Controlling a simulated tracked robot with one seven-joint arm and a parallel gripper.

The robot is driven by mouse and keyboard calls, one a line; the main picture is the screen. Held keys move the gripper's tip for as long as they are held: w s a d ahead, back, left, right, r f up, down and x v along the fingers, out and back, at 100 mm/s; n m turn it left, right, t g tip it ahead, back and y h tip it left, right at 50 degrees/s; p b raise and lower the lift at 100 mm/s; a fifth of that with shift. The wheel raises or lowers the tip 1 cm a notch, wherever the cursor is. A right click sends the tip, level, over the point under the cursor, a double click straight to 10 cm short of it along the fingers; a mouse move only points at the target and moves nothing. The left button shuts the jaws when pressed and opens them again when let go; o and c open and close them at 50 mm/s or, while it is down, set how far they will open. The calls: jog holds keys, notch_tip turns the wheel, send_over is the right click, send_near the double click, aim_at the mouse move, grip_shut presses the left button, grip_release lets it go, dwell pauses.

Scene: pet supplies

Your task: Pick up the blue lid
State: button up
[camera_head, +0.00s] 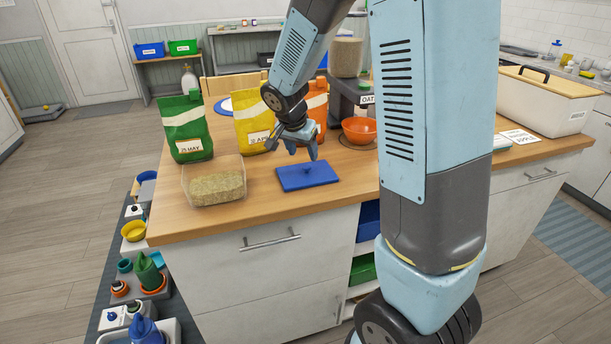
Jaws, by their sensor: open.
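A clear container (213,182) of pellets stands left of the lid. Behind stand a green bag (185,128), a yellow bag (254,124) and an orange bag (317,108). An orange bowl (359,130) sits right under a grey dispenser (347,93). Worktop right of the lid is clear.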

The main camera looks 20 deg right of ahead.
aim_at(306, 165)
jog(key=shift+s+x, duration=0.2)
jog(key=shift+x, duration=1.05)
jog(key=shift+s+x, duration=0.25)
jog(key=shift+x, duration=1.05)
jog(key=shift+a+f, duration=0.15)
jog(key=shift+c, duration=0.2)
grip_shut()
